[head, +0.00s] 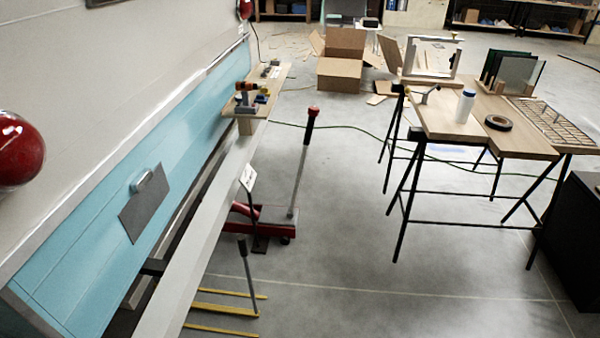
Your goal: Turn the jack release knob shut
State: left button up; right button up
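A red floor jack (270,218) stands on the concrete floor, its left part hidden behind the long pale beam beside the camper. Its pale handle pole (299,175) rises upright with a slight tilt to a black grip (309,129) with a red knob (314,111) on top. I cannot tell from here whether that knob is the release knob, or whether it is turned shut. Neither of my grippers is in view.
The blue and white camper (170,165) and pale beam (215,200) fill the left. A wooden board (272,88) holds small tools. A trestle table (440,122) stands right, a cardboard box (340,68) behind. Floor between jack and table is mostly clear; yellow bars (225,308) lie in front.

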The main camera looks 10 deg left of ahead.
aim_at(313, 111)
jog(key=i+l, duration=0.1)
jog(key=i, duration=0.8)
